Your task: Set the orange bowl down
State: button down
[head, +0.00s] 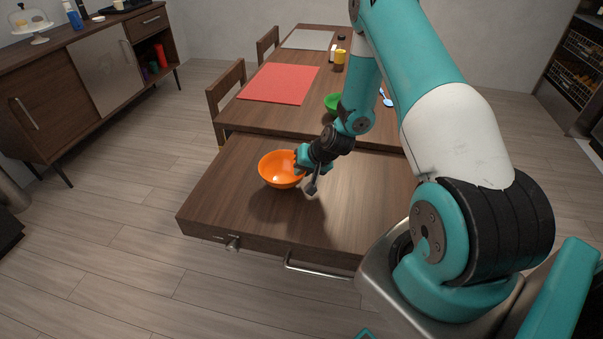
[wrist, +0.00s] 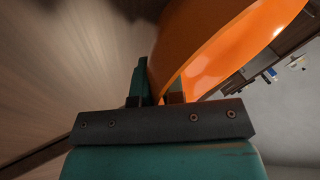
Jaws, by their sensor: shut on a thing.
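The orange bowl (head: 277,172) is upright over the wooden cart top (head: 215,207) at the front, left of my arm. A shadow falls on the wood beside it; I cannot tell whether its base touches the surface. My gripper (head: 300,160) is at the bowl's right side, shut on its rim. In the wrist view, the orange bowl (wrist: 215,40) fills the upper middle, and its wall runs between the fingers of my gripper (wrist: 160,92). The bowl's inside looks empty.
Behind stands a longer table with a red mat (head: 279,83), a green bowl (head: 332,103), a yellow cup (head: 340,57) and a grey mat (head: 307,39). A chair (head: 226,90) stands at its left. The cart top is otherwise clear around the bowl.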

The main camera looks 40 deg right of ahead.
jog(key=shift+f, duration=0.75)
jog(key=shift+f, duration=0.1)
jog(key=c, duration=1.2)
grip_release()
jog(key=shift+c, duration=0.2)
